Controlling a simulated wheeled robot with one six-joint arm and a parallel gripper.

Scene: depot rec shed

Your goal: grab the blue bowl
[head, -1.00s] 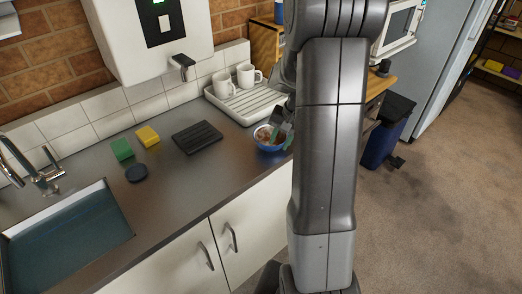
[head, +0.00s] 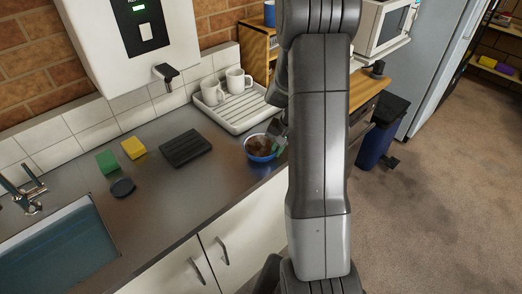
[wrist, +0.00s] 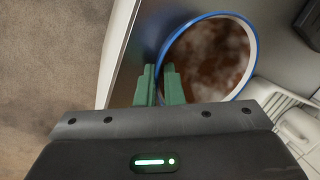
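The blue bowl (head: 259,157) stands on the metal counter near its front edge, in front of the drying tray. It has a blue outside, a pale inner wall and brown, mottled contents, seen from above in the wrist view (wrist: 249,72). My gripper (wrist: 160,70) has green fingers, one on each side of the bowl's near wall, with only the wall's thickness between them. It looks shut on the rim. In the head view the fingers (head: 279,145) are at the bowl's right side, and my arm hides part of that area.
A white drying tray (head: 250,113) with two white mugs is behind the bowl. A black ridged mat (head: 186,148), yellow sponge (head: 133,148), green sponge (head: 106,162) and dark round disc (head: 123,188) lie to the left. The sink (head: 60,255) is further left.

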